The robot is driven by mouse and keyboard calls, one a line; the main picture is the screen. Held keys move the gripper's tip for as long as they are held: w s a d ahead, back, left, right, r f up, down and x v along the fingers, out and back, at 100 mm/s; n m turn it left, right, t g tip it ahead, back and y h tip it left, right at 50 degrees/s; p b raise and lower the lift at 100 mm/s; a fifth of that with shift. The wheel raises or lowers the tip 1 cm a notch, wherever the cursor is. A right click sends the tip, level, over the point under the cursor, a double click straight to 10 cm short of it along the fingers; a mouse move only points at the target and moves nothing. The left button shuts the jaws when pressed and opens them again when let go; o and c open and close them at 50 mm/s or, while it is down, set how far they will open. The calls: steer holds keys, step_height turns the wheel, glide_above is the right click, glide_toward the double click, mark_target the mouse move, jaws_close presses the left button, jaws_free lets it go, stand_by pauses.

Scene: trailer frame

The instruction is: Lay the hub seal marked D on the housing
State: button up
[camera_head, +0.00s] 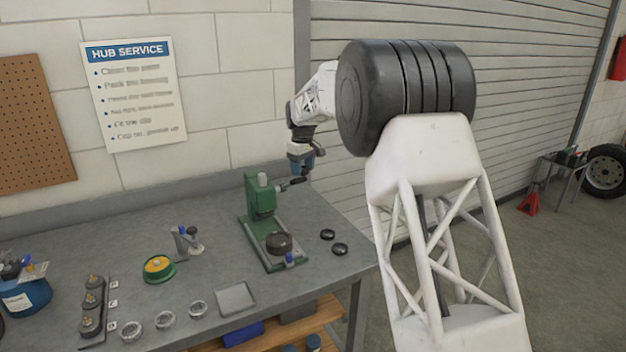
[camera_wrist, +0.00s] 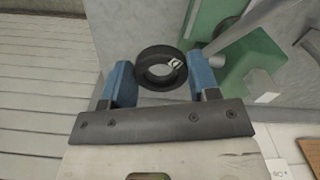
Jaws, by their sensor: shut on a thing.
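My gripper (camera_wrist: 162,72) has two blue fingers closed on a black ring-shaped seal (camera_wrist: 146,76) in the wrist view. The seal has a pale mark on its rim, too small to read surely as D. In the head view my gripper (camera_head: 307,166) is above the back right of the bench, beside the green press; the held seal cannot be made out clearly there. The housing, a dark round part (camera_head: 278,243), sits on the press base, below and left of my gripper. Two other black seals (camera_head: 328,234) (camera_head: 340,249) lie on the bench right of the press.
The green press (camera_head: 261,196) has a lever (camera_head: 290,184) close to my gripper. Bearing rings (camera_head: 166,319), a shallow grey tray (camera_head: 236,299), a green-and-yellow round pot (camera_head: 158,268) and a blue tub (camera_head: 25,294) stand further left on the bench.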

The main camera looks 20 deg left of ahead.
steer(key=s+a+r+m, duration=0.1)
steer(key=s+a+m, duration=0.1)
steer(key=s+a, duration=0.5)
steer(key=m, duration=1)
glide_above(278, 241)
steer(key=a, duration=0.1)
step_height(278, 241, down, 10)
steer(key=shift+w+a+f, duration=0.1)
steer(key=shift+w+f, duration=0.05)
steer(key=shift+f, duration=0.05)
steer(key=shift+d+m, duration=0.4)
steer(key=shift+d, duration=0.2)
steer(key=shift+f, duration=0.2)
steer(key=shift+f, duration=2.35)
steer(key=shift+f, duration=0.5)
stand_by(0.6)
steer(key=o, duration=1.4)
steer(key=shift+c, duration=0.2)
